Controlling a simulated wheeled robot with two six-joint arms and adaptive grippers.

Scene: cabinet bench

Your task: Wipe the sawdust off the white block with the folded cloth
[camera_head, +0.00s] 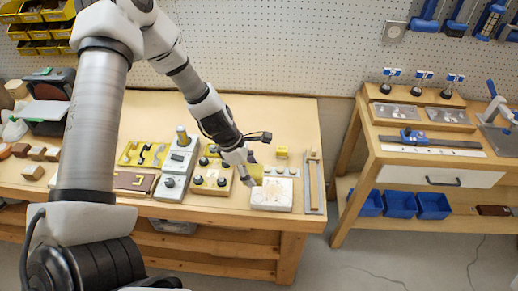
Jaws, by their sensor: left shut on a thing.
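The white block (277,201) lies near the front right of the left bench. Faint tan marks, which look like sawdust, show on its top. My left gripper (249,167) reaches down from the upper left and is shut on the folded cloth (257,173), a small yellow piece. The cloth is at the block's back left edge; I cannot tell whether it touches the top. The gripper and cloth hide that corner of the block. My right gripper is not in view.
Left of the block stand a wooden board with dark knobs (212,182) and a grey fixture (177,165). A small yellow block (282,153) lies behind it. A long narrow strip (314,182) lies to its right. The bench's front right corner is close.

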